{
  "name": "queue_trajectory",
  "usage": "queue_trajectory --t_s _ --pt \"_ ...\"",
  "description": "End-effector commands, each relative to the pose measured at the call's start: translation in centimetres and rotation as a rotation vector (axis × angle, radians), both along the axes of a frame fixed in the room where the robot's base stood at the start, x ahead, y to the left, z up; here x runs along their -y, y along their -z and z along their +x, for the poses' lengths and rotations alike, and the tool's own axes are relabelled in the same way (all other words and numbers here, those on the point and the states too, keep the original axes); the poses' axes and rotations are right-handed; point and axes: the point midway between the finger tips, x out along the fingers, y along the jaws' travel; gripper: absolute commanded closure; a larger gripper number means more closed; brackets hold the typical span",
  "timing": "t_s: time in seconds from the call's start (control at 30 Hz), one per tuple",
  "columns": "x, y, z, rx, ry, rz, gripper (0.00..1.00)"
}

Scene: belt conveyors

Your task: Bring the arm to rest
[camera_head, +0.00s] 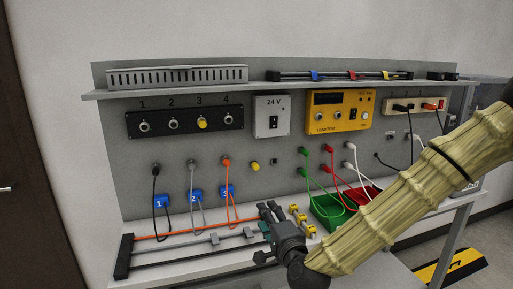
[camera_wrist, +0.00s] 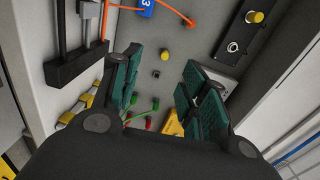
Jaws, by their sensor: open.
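My arm (camera_head: 400,195), in a beige sleeve, reaches in from the right edge of the head view, slanting down to the left in front of the workbench. My gripper (camera_head: 266,232) is at its lower end, above the bench shelf, close to the rods and small yellow blocks. It also shows in the wrist view (camera_wrist: 160,66), with its two teal-padded fingers spread apart. Nothing is held between them. A yellow knob (camera_wrist: 165,54) and a small black socket (camera_wrist: 156,74) on the panel show beyond the gap. Whether the gripper touches anything is not clear.
The grey panel (camera_head: 140,95) carries numbered knobs, a 24 V switch box (camera_head: 272,116), a yellow tester (camera_head: 338,110) and plugged cables. Green (camera_head: 322,208) and red (camera_head: 373,189) bins stand behind my arm. An orange-and-grey rod rack (camera_head: 123,257) lies left of my gripper.

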Motion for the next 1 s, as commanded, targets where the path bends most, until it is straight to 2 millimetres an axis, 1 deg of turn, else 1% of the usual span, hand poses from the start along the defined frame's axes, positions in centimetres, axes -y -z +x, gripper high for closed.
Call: queue_trajectory --t_s 0.03,0.17,0.33,0.47,0.57,0.6,0.67,0.7,0.77,0.8,0.87,0.9,0.97,1.0 --pt "0.2 1.0 -0.2 -0.014 -0.001 -0.017 0.56" --pt "0.5 3.6 -0.7 -0.051 -0.011 -0.072 0.56" --pt "0.7 7.7 -1.7 -0.111 -0.036 -0.159 0.56" --pt "1.0 12.1 -3.2 -0.176 -0.067 -0.249 0.56" --pt "1.6 16.5 -4.9 -0.243 -0.104 -0.343 0.56" --pt "1.9 18.6 -5.9 -0.277 -0.124 -0.388 0.56" --pt "2.5 21.6 -7.5 -0.326 -0.156 -0.457 0.56" --pt "3.0 23.6 -8.7 -0.358 -0.180 -0.502 0.56" --pt "3.7 26.4 -10.5 -0.407 -0.217 -0.569 0.56" --pt "4.3 28.3 -11.8 -0.439 -0.244 -0.614 0.56" --pt "5.2 30.9 -13.9 -0.488 -0.287 -0.678 0.56" --pt "5.8 32.6 -15.3 -0.520 -0.317 -0.721 0.56" --pt "6.9 35.0 -17.6 -0.568 -0.365 -0.784 0.56" --pt "7.7 36.5 -19.2 -0.601 -0.398 -0.826 0.56"
